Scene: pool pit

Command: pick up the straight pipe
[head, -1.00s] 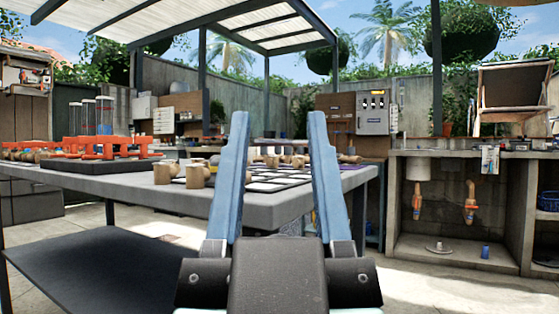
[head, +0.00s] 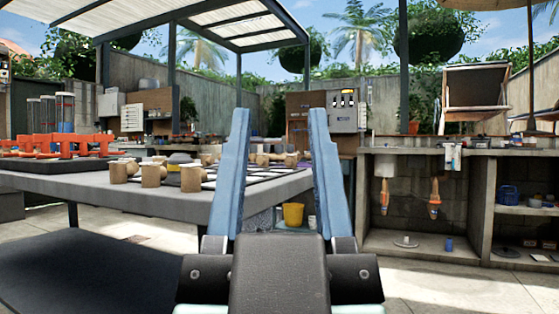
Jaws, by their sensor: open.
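My gripper (head: 279,112) points forward in the middle of the head view. Its two blue fingers stand wide apart with nothing between them. Several tan pipe fittings (head: 153,175) stand and lie on the grey table (head: 150,197) ahead, left of and behind the fingers. Some lie on a black-and-white checkered area (head: 262,176) near the table's right end. The left finger hides part of this group. I cannot tell which piece, if any, is the straight pipe.
An orange pipe assembly (head: 60,145) sits on a dark tray at the table's left. A yellow bucket (head: 293,215) stands low beyond the table. A concrete counter (head: 425,152) with pipes below it is at right. Paved floor lies open between table and counter.

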